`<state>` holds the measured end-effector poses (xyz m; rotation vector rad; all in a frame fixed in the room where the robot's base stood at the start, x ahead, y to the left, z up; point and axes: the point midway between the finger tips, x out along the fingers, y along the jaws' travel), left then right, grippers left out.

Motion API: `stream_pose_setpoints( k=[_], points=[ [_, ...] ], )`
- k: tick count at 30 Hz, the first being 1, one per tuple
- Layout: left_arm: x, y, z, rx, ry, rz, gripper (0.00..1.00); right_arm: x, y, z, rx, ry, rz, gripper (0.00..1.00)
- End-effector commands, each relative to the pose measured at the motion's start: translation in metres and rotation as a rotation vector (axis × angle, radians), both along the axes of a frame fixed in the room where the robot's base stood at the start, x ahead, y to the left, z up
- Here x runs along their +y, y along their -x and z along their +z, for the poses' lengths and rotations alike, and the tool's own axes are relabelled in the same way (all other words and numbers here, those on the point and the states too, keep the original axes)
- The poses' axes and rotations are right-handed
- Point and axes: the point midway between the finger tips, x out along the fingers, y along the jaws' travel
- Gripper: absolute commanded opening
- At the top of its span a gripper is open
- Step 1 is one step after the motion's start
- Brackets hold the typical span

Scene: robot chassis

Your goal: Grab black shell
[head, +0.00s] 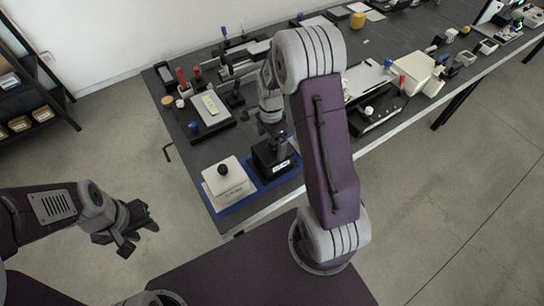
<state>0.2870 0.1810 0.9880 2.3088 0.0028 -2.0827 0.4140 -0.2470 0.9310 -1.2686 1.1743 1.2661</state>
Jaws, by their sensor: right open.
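The black shell (267,163) is a dark box with a small white label. It sits on a blue mat (251,187) near the front left corner of the table. My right gripper (279,138) hangs down from the raised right arm, just over the top of the black shell. It is open, but its fingers are small and dark against the shell, so contact cannot be told. My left gripper (138,238) is open and empty, over the floor left of the table and away from the shell.
A white box with a black knob (227,183) stands close beside the black shell, to its left. The dark table (196,148) carries a tray with a yellow label (208,108), tools and several cases (416,72) behind. A dark shelf (35,95) stands at the far left.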

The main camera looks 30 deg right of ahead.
Motion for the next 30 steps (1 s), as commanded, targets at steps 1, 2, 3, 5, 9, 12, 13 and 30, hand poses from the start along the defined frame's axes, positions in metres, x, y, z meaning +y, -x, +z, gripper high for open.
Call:
stream_pose_setpoints(
  k=[1,2,3,5,9,12,13,30],
  points=[
    [0.000,0.000,0.000,0.000,0.000,0.000,0.36,0.000,0.000,-0.001,0.001,0.000,0.000,1.00],
    [0.000,0.000,0.001,0.000,0.000,0.000,0.36,-0.001,0.001,-0.004,0.002,-0.001,0.000,1.00],
    [0.000,0.000,0.002,0.000,0.000,0.000,0.36,-0.001,0.001,-0.009,0.003,-0.001,-0.001,1.00],
    [0.000,0.000,0.004,0.000,0.000,0.000,0.36,-0.003,0.002,-0.021,0.005,-0.001,-0.001,1.00],
    [0.000,0.000,0.004,0.000,0.000,0.000,0.36,-0.004,0.001,-0.045,0.003,-0.001,0.000,1.00],
    [0.000,0.000,0.004,0.000,0.000,0.000,0.36,-0.004,0.001,-0.051,0.000,0.000,0.000,1.00],
    [0.000,0.000,0.004,0.000,0.000,0.000,0.36,-0.004,0.001,-0.052,0.000,0.000,0.000,1.00],
    [0.000,0.000,0.004,0.000,0.000,0.000,0.36,-0.004,0.000,-0.051,-0.002,0.001,0.000,0.23]
  ],
)
